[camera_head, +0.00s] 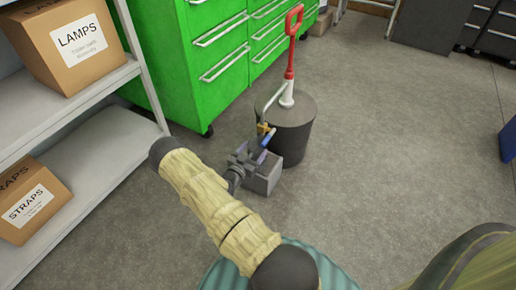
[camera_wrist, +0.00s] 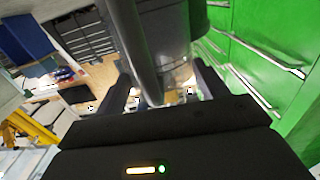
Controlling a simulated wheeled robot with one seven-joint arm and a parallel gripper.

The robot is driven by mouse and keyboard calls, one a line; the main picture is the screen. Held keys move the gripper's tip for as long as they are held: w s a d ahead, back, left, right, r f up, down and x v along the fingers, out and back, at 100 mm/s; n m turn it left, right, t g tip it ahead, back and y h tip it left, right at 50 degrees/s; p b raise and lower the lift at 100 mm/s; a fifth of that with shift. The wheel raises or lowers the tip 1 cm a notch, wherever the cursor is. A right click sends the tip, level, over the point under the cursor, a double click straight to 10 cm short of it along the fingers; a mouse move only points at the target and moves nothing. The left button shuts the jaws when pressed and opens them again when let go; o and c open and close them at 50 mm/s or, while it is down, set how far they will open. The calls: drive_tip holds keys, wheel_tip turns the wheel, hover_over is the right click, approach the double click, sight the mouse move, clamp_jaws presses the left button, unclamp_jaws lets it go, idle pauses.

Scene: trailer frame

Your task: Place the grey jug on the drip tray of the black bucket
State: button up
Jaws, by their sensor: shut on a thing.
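The black bucket (camera_head: 290,130) stands on the floor, with a red-handled pump (camera_head: 291,45) on top and a tap with a blue lever (camera_head: 267,139) at its side. A grey box-like piece (camera_head: 264,179) sits low against the bucket's front, under the tap; I cannot tell surely whether it is the drip tray or part of the jug. My gripper (camera_head: 242,162) is right beside it, just below the tap. In the wrist view my gripper (camera_wrist: 165,88) is shut on a grey curved piece (camera_wrist: 138,50), seemingly the grey jug. The jug's base and its contact below are hidden.
A green drawer cabinet (camera_head: 205,55) stands behind and left of the bucket. A white shelf (camera_head: 105,150) with cardboard boxes (camera_head: 75,42) is at the left. Open floor (camera_head: 400,140) lies to the right. A blue object (camera_head: 508,142) is at the right edge.

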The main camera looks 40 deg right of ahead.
sight(258, 148)
drive_tip(key=d, duration=0.1)
drive_tip(key=w+d+f+b, duration=0.1)
drive_tip(key=d+b, duration=0.1)
drive_tip(key=shift+w+d+f, duration=0.15)
drive_tip(key=shift+w+d, duration=0.1)
drive_tip(key=shift+d, duration=0.05)
drive_tip(key=shift+f, duration=0.1)
drive_tip(key=shift+b, duration=0.3)
drive_tip(key=shift+f, duration=0.2)
drive_tip(key=o, duration=1.2)
drive_tip(key=shift+o, duration=0.2)
